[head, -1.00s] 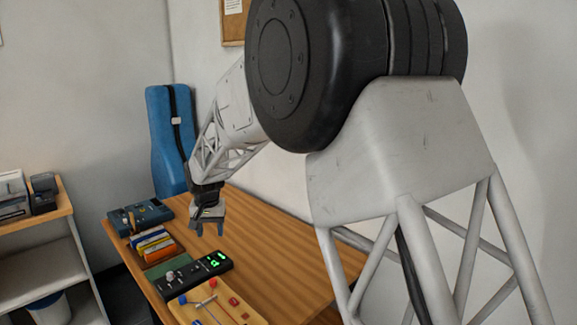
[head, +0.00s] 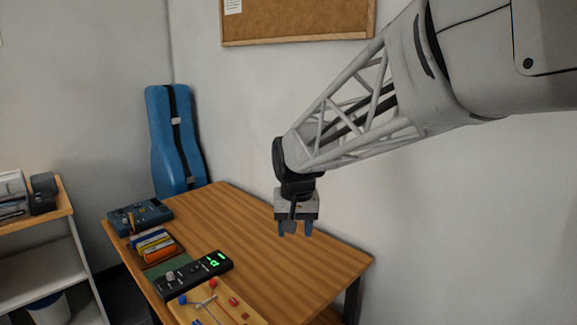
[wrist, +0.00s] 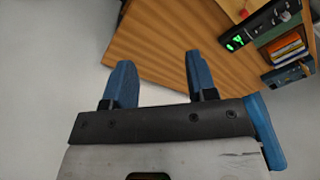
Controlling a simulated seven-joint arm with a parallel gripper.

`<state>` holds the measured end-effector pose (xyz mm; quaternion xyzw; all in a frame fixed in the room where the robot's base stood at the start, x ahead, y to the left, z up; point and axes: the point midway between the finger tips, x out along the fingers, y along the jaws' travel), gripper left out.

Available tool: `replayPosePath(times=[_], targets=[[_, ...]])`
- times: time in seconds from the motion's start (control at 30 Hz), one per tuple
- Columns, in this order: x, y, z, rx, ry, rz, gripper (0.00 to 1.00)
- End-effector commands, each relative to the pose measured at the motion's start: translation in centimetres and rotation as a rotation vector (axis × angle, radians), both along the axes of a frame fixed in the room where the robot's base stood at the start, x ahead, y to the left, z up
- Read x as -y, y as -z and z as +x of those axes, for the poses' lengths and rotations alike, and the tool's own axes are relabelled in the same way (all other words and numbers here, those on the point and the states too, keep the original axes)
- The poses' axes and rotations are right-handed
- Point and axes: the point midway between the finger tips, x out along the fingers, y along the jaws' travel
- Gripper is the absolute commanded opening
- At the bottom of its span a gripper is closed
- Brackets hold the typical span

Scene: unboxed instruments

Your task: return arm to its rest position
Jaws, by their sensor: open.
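My gripper (head: 295,228) hangs pointing down in the head view, above the right part of the wooden table (head: 290,262) near the wall. In the wrist view its two blue fingers (wrist: 158,84) stand well apart with nothing between them, so it is open and empty. The table's wooden top (wrist: 165,38) lies beyond the fingers there, with pale floor or wall to the left.
A blue instrument case (head: 173,145) stands behind. The table's middle is clear.

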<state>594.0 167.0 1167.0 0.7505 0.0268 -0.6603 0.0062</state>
Motion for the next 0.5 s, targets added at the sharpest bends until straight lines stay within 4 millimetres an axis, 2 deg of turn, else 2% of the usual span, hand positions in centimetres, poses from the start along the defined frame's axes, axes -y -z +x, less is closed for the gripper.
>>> replayPosePath(times=[0.03,0.2,0.5], targets=[[1.2,-0.3,-1.2,0.006,0.006,0.0,0.52],[4.4,-0.9,-4.8,0.02,0.015,-0.001,0.52],[9.3,-1.1,-11.4,0.046,0.031,-0.006,0.52]])
